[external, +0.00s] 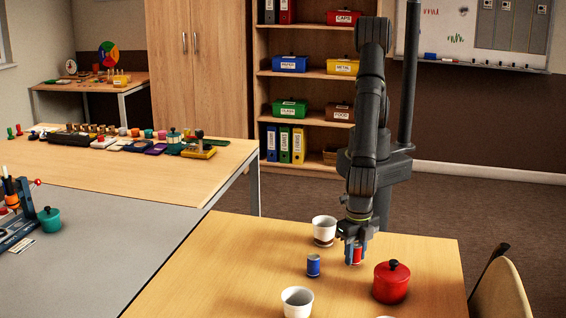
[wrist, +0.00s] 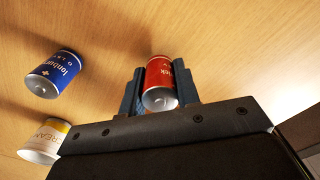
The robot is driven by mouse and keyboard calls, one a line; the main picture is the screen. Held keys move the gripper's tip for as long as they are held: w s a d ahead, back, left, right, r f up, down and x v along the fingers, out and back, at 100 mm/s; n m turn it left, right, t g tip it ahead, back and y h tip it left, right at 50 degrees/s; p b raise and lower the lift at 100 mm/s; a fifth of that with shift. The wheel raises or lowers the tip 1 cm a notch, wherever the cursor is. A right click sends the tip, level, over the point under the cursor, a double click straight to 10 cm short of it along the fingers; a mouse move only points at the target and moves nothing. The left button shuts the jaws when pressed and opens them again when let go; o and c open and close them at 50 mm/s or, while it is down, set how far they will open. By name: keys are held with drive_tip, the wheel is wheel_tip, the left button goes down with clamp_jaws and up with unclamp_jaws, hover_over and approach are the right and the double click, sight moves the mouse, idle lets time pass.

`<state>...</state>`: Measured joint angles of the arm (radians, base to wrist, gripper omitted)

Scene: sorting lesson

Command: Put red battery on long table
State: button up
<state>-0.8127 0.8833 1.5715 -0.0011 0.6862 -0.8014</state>
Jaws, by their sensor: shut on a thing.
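The red battery (wrist: 158,74) is upright between the two fingers of my gripper (wrist: 160,92) in the wrist view. My gripper is shut on it. In the external view the red battery (external: 357,254) shows partly behind the fingers of my gripper (external: 354,252), low over the near wooden table (external: 230,262). I cannot tell whether it touches the tabletop. A long wooden table (external: 120,178) with several small objects stands at the back left. Which table the task calls the long table is not marked.
A blue battery (external: 313,265) stands left of my gripper. A white cup (external: 324,231) is close behind left, another cup (external: 297,301) at the front. A red lidded pot (external: 391,283) is close on the right. A grey table (external: 110,250) adjoins on the left.

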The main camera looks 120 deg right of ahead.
drive_tip(key=shift+f, duration=0.4)
drive_tip(key=shift+f, duration=0.15)
drive_tip(key=o, duration=1)
drive_tip(key=shift+o, duration=0.2)
drive_tip(key=shift+o, duration=0.4)
wheel_tip(320, 180, up, 17)
drive_tip(key=shift+d, duration=0.25)
